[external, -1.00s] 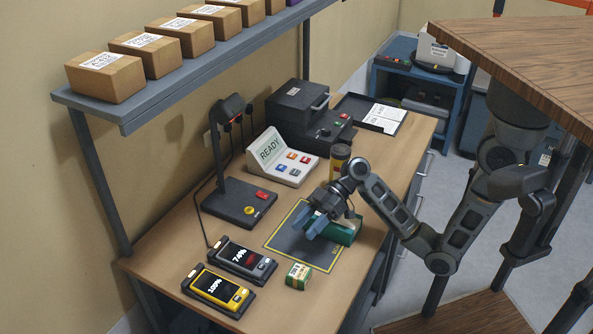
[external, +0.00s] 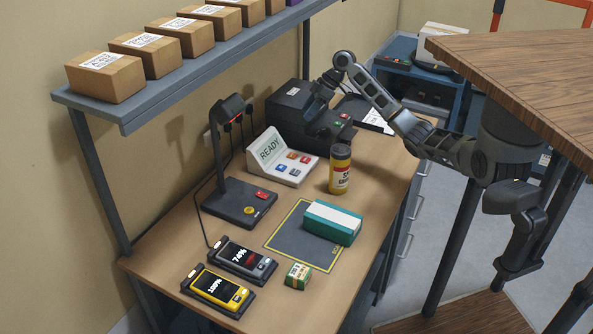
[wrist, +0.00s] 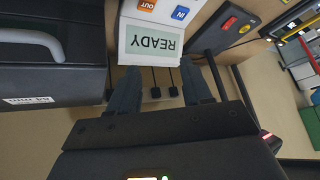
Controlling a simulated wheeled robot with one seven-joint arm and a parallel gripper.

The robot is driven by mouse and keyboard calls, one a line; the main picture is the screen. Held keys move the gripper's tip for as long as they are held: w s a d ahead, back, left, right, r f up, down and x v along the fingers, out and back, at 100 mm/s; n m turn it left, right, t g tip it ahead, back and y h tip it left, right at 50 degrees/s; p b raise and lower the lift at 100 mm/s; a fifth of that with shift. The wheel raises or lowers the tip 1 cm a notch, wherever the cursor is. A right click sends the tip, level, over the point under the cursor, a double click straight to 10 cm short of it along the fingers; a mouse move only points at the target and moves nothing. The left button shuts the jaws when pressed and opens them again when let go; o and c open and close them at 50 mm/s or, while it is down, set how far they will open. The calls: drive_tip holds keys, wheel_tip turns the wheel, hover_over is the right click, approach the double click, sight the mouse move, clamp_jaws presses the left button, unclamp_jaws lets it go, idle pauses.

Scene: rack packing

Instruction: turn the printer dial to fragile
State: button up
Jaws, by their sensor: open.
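The dark printer (external: 290,108) stands at the back of the bench, and its black body with a grey handle (wrist: 48,38) fills the left of the wrist view. I cannot make out the dial or its setting in either view. My gripper (external: 316,103) hovers over or right beside the printer in the external view, covering part of it. In the wrist view my gripper (wrist: 158,82) has its two fingers apart with nothing between them. The printer lies left of the fingers there.
The white READY console (external: 283,155) is near the printer and ahead of the fingers in the wrist view.

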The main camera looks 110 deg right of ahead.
sight(328, 126)
drive_tip(key=s+d+f+g, duration=0.1)
drive_tip(key=s+d+f, duration=0.1)
drive_tip(key=s, duration=0.4)
drive_tip(key=s+d+f+g, duration=0.1)
drive_tip(key=s+d+f, duration=0.1)
drive_tip(key=s, duration=0.4)
drive_tip(key=x, duration=0.7)
drive_tip(key=shift+w+a, duration=0.15)
drive_tip(key=shift+a, duration=0.05)
drive_tip(key=shift+c, duration=0.2)
drive_tip(key=c, duration=0.7)
